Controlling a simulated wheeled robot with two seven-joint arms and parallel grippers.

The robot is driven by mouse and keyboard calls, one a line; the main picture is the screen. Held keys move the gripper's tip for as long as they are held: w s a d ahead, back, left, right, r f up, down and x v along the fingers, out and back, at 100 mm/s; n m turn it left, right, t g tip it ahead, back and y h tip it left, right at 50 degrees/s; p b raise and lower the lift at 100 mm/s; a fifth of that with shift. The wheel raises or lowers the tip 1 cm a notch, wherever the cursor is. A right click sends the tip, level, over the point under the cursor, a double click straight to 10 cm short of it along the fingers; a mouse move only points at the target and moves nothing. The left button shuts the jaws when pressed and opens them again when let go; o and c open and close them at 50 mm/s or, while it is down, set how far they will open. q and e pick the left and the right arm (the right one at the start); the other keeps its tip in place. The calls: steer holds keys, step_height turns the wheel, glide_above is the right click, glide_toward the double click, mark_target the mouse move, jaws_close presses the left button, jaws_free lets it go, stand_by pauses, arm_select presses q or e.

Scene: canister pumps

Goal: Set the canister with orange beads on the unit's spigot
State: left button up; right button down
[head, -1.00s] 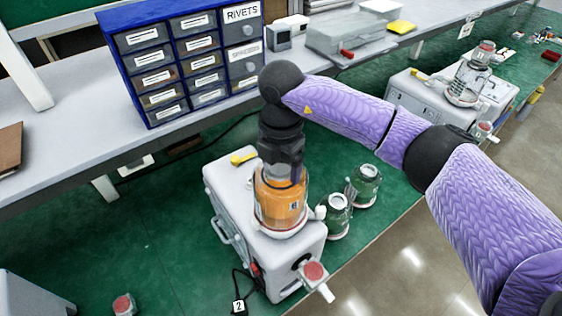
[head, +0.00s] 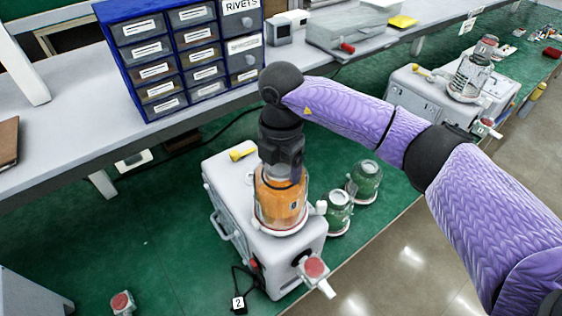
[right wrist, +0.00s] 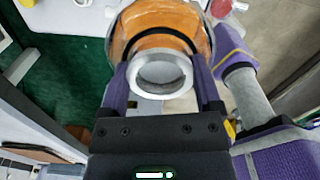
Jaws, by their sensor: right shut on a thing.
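My right gripper (head: 281,178) comes down from above and is shut on the canister's upper end. In the right wrist view the two fingers (right wrist: 163,88) sit on either side of a pale ring on the canister (right wrist: 150,22). The spigot under the canister is hidden, so I cannot tell whether the canister is fully seated. My left gripper is not in view.
Two canisters with green contents (head: 340,208) stand on the green bench right of the unit. A second unit (head: 425,90) with a clear canister stands at the back right. A blue drawer cabinet (head: 190,60) is on the shelf behind.

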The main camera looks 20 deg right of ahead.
steer(key=shift+f, duration=0.25)
jaws_free()
